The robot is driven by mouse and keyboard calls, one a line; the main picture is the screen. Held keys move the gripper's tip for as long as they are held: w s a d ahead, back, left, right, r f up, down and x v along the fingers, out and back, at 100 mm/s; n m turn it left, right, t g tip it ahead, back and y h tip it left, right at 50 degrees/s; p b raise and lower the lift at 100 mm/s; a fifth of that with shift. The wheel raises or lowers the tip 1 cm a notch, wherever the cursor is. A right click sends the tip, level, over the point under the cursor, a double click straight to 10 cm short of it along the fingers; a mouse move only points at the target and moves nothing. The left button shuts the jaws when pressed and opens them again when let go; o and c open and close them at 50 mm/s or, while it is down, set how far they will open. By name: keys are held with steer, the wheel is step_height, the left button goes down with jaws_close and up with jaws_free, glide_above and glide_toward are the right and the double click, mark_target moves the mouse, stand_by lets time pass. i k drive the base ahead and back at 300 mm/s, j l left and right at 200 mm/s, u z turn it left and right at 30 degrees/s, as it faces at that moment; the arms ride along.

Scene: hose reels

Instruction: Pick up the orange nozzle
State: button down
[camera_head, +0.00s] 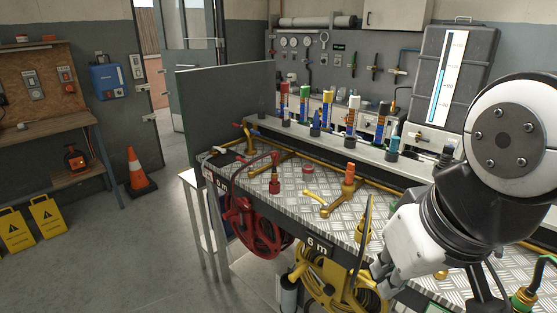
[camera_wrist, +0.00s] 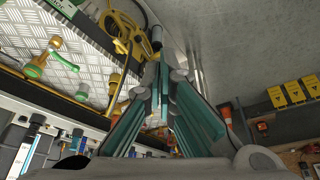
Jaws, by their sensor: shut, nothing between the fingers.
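An orange nozzle (camera_head: 349,174) stands upright on a brass fitting on the checker-plate bench, right of the middle in the head view. A red-orange nozzle-like piece (camera_head: 274,183) stands further left on the bench. My gripper (camera_wrist: 157,58) shows in the wrist view with its teal-padded fingers drawn together at the tips and nothing between them. In the head view my wrist and gripper body are at the right, over the front of the bench and to the right of the orange nozzle, apart from it. I cannot clearly identify the orange nozzle in the wrist view.
A red hose (camera_head: 258,228) and a yellow hose (camera_head: 338,290) hang at the bench's front edge. A brass pipe runs along the bench, with a shelf of coloured cylinders (camera_head: 305,100) behind. An orange cone (camera_head: 138,170) stands on the open floor at left.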

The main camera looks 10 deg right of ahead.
mark_target(350, 172)
steer(key=i+j, duration=0.35)
steer(key=j+z, duration=0.1)
steer(key=z, duration=1.55)
